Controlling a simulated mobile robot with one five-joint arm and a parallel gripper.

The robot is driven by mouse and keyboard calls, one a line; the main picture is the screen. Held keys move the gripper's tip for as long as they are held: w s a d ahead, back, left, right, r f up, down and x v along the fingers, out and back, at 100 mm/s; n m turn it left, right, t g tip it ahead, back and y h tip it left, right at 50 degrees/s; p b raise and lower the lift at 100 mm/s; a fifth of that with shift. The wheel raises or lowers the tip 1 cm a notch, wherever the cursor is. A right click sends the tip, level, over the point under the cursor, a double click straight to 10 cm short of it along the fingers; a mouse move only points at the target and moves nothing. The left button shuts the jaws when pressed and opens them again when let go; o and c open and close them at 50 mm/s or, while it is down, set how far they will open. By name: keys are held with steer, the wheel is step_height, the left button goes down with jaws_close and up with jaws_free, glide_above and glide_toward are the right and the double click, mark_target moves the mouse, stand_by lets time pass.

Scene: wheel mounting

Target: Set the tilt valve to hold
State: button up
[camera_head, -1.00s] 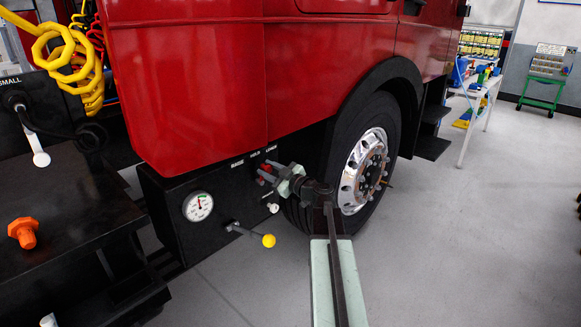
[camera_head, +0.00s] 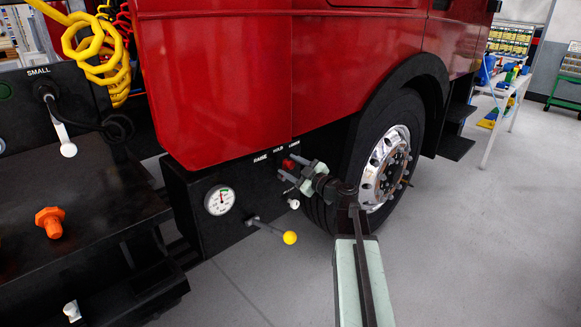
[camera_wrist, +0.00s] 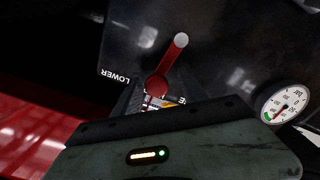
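The tilt valve's red lever (camera_head: 289,163) is on the black panel below the red cab, under the labels RAISE, HOLD and LOWER. In the wrist view the lever (camera_wrist: 168,65) runs slantwise from a round red hub to a pale tip. LOWER reads upside down there, and the middle label is mostly hidden, so I cannot tell which label the lever points to. My gripper (camera_head: 294,171) is close in front of the lever with its fingers apart. It holds nothing that I can see. Any contact with the lever is unclear.
A pressure gauge (camera_head: 220,201) and a yellow-knobbed lever (camera_head: 289,238) are on the same panel, left of and below my gripper. The truck wheel (camera_head: 385,165) stands close on the right. A dark bench with an orange knob (camera_head: 50,221) is at left.

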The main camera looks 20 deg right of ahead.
steer(key=shift+a, duration=0.15)
steer(key=shift+s, duration=0.15)
steer(key=v, duration=0.7)
steer(key=shift+s, duration=0.2)
